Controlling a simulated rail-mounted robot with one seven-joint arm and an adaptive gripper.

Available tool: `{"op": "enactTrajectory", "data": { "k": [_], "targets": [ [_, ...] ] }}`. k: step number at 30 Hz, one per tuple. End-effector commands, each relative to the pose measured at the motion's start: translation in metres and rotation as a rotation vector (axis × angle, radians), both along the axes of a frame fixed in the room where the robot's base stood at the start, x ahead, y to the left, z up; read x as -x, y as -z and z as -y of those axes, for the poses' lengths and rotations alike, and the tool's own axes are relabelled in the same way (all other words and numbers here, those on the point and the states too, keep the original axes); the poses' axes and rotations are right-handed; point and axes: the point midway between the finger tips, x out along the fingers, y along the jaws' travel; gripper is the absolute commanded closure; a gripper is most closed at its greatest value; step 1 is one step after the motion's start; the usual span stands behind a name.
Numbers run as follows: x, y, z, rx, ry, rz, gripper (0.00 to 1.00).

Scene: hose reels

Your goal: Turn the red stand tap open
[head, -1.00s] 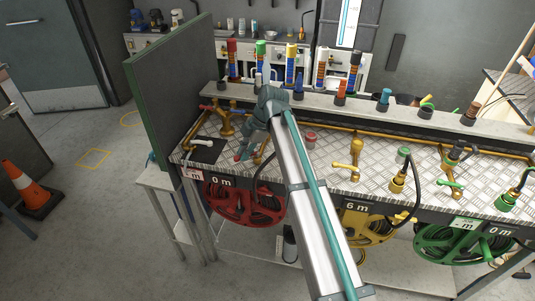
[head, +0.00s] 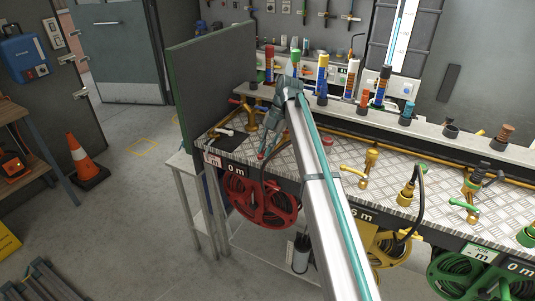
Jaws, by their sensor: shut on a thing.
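The red stand tap stands near the left end of the metal-plate bench top (head: 300,160), above the red hose reel (head: 262,203). Its red lever (head: 262,156) shows just below my gripper (head: 265,147); most of its brass body is hidden behind my gripper and arm. My gripper points down and is shut on the lever. How far the lever is turned cannot be made out.
Another brass tap with a red handle (head: 236,101) stands behind, to the left. A dark green panel (head: 215,85) rises at the bench's left end. A yellow tap (head: 370,165) and a green-handled tap (head: 466,203) stand to the right.

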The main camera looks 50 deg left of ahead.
Motion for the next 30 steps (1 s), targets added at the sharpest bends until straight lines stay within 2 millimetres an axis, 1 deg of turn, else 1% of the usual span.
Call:
{"op": "enactTrajectory", "data": {
  "k": [6, 19, 20, 21, 24, 30],
  "targets": [
    [0.007, 0.0011, -0.0075, 0.005, -0.053, -0.001, 1.0],
    [0.008, 0.0011, -0.008, 0.005, -0.062, -0.001, 1.0],
    [0.008, 0.0011, -0.008, 0.005, -0.062, -0.001, 0.82],
    [0.0081, 0.0012, -0.0081, 0.005, -0.062, -0.001, 0.75],
    [0.008, 0.0012, -0.0083, 0.004, -0.061, -0.001, 0.6],
    [0.0077, 0.0006, -0.0088, 0.003, -0.06, 0.0, 0.6]
  ]
}}
